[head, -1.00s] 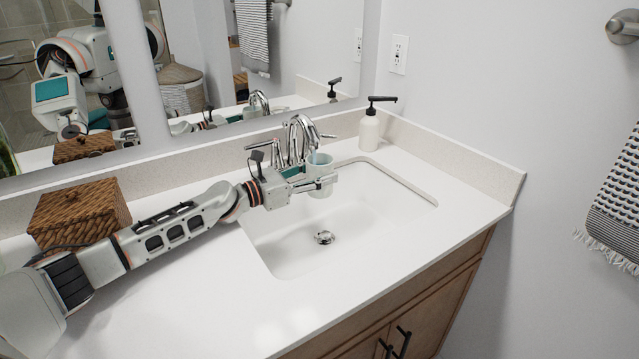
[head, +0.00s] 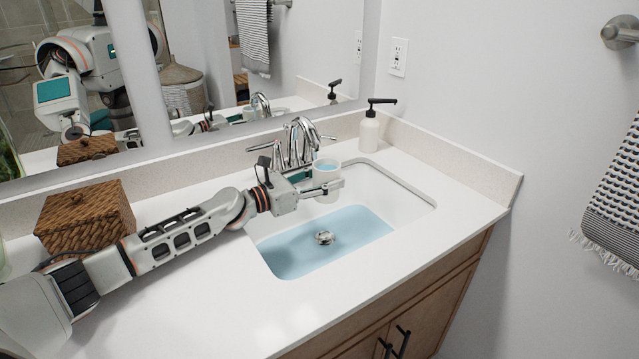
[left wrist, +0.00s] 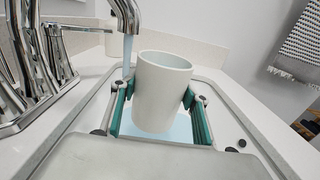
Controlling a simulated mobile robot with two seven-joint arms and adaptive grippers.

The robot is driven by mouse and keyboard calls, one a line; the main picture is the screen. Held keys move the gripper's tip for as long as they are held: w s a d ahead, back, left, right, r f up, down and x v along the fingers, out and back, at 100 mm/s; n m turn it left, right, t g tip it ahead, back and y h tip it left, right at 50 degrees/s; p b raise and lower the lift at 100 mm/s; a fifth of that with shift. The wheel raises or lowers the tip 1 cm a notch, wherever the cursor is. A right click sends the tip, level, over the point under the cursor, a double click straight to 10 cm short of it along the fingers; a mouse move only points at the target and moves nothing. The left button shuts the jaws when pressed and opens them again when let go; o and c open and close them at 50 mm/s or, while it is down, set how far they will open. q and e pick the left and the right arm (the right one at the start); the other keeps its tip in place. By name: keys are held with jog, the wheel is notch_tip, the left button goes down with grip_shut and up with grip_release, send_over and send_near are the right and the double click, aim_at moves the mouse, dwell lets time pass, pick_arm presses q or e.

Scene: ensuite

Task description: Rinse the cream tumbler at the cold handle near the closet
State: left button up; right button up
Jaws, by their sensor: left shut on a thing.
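The cream tumbler (head: 327,184) is held upright over the sink, under or close beside the faucet spout. Blue water shows inside its rim in the head view. My left gripper (head: 320,189) is shut on it; in the left wrist view the tumbler (left wrist: 160,95) stands between the green fingers. The chrome faucet (head: 300,140) has a handle to each side, the left handle (head: 260,147) and the right handle (head: 328,137). A blue stream (left wrist: 127,58) falls from the spout, beside the tumbler in the wrist view. My right gripper is not seen.
The sink (head: 405,200) has blue water over its floor around the drain (head: 324,238). A soap dispenser (head: 369,133) stands behind it at the right. A wicker box (head: 85,218) sits behind my left arm. The front counter (head: 190,310) is clear.

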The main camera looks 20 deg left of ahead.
pick_arm(q)
jog(key=shift+s+d+p, duration=0.45)
jog(key=shift+s+d, duration=0.05)
jog(key=shift+s, duration=0.35)
jog(key=shift+s+d+p, duration=0.45)
jog(key=shift+s+d, duration=0.05)
jog(key=shift+s, duration=0.35)
jog(key=shift+s+d+p, duration=0.45)
jog(key=shift+s+d, duration=0.05)
jog(key=shift+s, duration=0.35)
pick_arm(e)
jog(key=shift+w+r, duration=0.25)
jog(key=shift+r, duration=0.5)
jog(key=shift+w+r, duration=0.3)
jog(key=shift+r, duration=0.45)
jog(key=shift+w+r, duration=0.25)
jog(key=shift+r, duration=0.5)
pick_arm(q)
jog(key=shift+r, duration=0.1)
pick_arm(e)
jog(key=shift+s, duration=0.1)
